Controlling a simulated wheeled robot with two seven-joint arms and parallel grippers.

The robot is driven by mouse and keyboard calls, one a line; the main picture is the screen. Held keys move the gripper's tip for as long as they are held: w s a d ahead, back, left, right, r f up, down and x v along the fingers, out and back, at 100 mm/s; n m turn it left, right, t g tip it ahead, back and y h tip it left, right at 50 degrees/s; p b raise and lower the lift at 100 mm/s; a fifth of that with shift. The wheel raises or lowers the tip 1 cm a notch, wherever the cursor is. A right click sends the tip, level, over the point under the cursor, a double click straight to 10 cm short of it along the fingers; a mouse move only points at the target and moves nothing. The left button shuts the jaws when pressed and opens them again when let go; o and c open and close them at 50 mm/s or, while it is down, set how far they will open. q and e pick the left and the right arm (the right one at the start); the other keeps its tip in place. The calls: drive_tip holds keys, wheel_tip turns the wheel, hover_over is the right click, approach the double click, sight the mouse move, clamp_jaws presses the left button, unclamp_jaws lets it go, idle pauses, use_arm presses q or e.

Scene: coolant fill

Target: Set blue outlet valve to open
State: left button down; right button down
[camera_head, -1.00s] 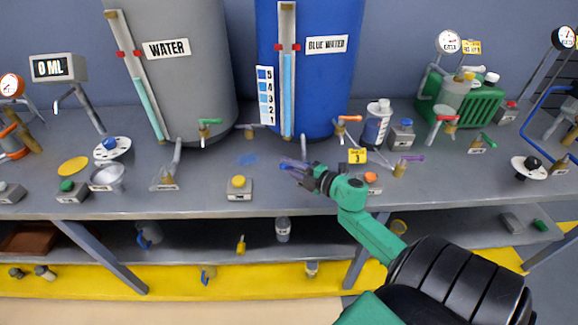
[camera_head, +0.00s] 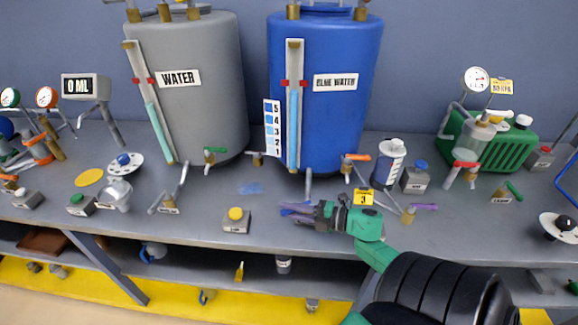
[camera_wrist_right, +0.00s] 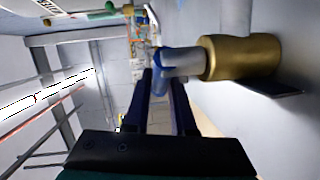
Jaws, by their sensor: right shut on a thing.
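The blue tank (camera_head: 322,115), labelled BLUE WATER, stands at the back of the bench, with a thin outlet pipe (camera_head: 308,184) below it. My right gripper (camera_head: 298,212) is at the bench in front of this tank. In the right wrist view, its two dark fingers (camera_wrist_right: 161,98) are on either side of the blue valve handle (camera_wrist_right: 160,78). The handle is on a silver pipe end with a brass body (camera_wrist_right: 237,57). My gripper is shut on the handle. In the head view the fingers mostly hide the valve, so its exact angle is unclear. My left gripper is out of view.
An orange-handled valve (camera_head: 354,159) and a purple-handled valve (camera_head: 418,208) are near my right arm. A box with a yellow button (camera_head: 236,217) is to the left.

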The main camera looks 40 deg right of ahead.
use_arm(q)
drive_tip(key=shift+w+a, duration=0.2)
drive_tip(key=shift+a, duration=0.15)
use_arm(e)
drive_tip(key=c, duration=0.8)
unclamp_jaws()
drive_tip(key=shift+o, duration=0.2)
drive_tip(key=shift+d, duration=0.1)
drive_tip(key=b+v, duration=0.2)
drive_tip(key=v, duration=1.1)
drive_tip(key=shift+s+d+f, duration=0.1)
drive_tip(key=shift+s+d, duration=0.05)
drive_tip(key=shift+s, duration=0.1)
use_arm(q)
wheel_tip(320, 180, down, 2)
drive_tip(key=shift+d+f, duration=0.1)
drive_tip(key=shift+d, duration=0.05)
use_arm(e)
drive_tip(key=shift+s+d, duration=0.25)
drive_tip(key=shift+s, duration=0.15)
